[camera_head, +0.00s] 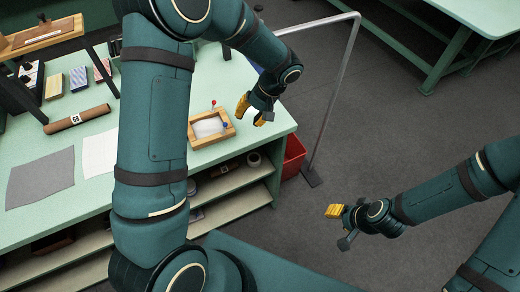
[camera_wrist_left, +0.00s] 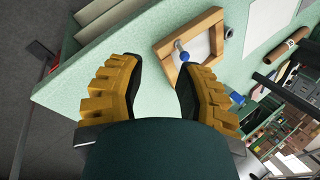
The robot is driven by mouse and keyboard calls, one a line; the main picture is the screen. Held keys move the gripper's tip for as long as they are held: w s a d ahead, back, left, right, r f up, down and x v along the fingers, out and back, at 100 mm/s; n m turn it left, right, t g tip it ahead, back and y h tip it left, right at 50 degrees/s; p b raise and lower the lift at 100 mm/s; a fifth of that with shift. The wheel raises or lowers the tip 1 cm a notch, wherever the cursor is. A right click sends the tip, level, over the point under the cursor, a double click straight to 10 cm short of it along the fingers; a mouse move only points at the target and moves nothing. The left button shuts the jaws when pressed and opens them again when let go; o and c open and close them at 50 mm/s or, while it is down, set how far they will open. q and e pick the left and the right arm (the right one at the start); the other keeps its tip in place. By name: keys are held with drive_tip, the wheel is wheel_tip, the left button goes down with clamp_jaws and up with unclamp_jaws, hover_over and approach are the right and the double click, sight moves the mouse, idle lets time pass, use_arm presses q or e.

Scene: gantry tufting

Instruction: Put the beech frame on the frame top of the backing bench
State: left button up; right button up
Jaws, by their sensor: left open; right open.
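The beech frame (camera_head: 215,140), a small wooden rectangle around a white sheet, lies flat near the right end of a mint-green bench (camera_head: 150,112). A red knob and a blue knob show at it. It also shows in the left wrist view (camera_wrist_left: 203,24), beyond my fingers. My left gripper (camera_head: 252,111) is open and empty, just right of the frame and apart from it; its spread yellow fingers also show in the left wrist view (camera_wrist_left: 160,76). My right gripper (camera_head: 334,211) is over the floor, away from the bench, holding nothing visible. I cannot tell which part is the frame top.
A raised wooden stand (camera_head: 42,36) is at the upper left. A brown roll (camera_head: 77,119), a grey sheet (camera_head: 41,179) and coloured blocks lie on the bench. A red bin (camera_head: 293,157) and a metal rail (camera_head: 335,85) stand at its right end.

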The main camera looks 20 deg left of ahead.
use_arm(q)
drive_tip(key=s+d+f+m+t+h, duration=0.1)
drive_tip(key=s+d+f+t+h, duration=0.3)
drive_tip(key=s+d+f+h, duration=0.4)
drive_tip(key=s+d+f, duration=0.5)
drive_tip(key=f, duration=0.2)
drive_tip(key=shift+s+f+t+h, duration=0.2)
drive_tip(key=shift+s+t+h, duration=0.1)
drive_tip(key=shift+h, duration=0.1)
